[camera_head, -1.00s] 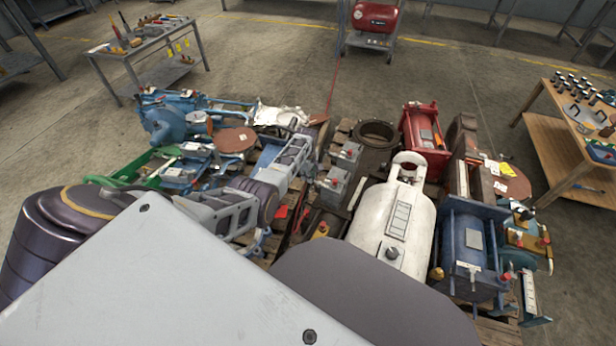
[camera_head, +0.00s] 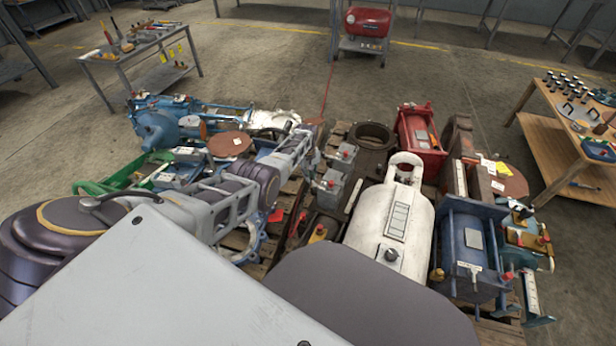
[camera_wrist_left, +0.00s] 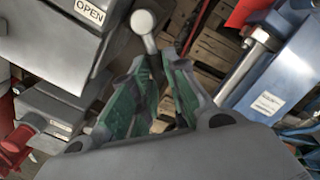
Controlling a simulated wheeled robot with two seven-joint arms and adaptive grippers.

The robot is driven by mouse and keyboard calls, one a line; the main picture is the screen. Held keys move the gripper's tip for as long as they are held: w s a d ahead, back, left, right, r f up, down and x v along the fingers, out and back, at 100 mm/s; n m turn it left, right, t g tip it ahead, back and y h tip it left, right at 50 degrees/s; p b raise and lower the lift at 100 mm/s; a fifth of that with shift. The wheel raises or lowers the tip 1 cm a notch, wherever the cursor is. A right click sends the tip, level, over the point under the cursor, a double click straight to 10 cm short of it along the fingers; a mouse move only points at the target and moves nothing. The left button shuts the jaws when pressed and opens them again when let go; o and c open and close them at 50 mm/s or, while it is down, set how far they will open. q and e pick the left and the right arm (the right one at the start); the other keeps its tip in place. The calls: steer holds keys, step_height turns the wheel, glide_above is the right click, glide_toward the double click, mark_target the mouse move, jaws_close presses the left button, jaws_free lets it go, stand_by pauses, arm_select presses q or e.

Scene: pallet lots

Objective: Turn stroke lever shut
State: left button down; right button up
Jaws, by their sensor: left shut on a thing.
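The stroke lever (camera_wrist_left: 150,45) is a short metal rod with a pale ball knob on its end in the left wrist view. My left gripper (camera_wrist_left: 157,72) has green-padded fingers shut around the rod below the knob. A grey block with an OPEN label (camera_wrist_left: 90,12) is just left of the lever. In the head view my left arm reaches over the pallets toward grey boxes with red knobs (camera_head: 328,190). The lever is too small or hidden to make out there. My right gripper is not in view.
A white tank (camera_head: 395,225), a blue cylinder unit (camera_head: 470,245) and a red motor (camera_head: 420,140) stand close together right of the arm. In the left wrist view a blue cylinder body (camera_wrist_left: 280,85) is to the right.

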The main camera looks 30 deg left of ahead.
arm_select(q)
steer(key=shift+w+d, duration=0.1)
stand_by(0.3)
steer(key=c, duration=1.4)
jaws_free()
steer(key=shift+r, duration=0.3)
steer(key=shift+s+a+r, duration=0.1)
steer(key=shift+s+r, duration=0.05)
steer(key=shift+r, duration=2.7)
steer(key=shift+s+a+r, duration=0.1)
steer(key=shift+s+r, duration=0.05)
steer(key=shift+r, duration=2.65)
steer(key=shift+s, duration=0.1)
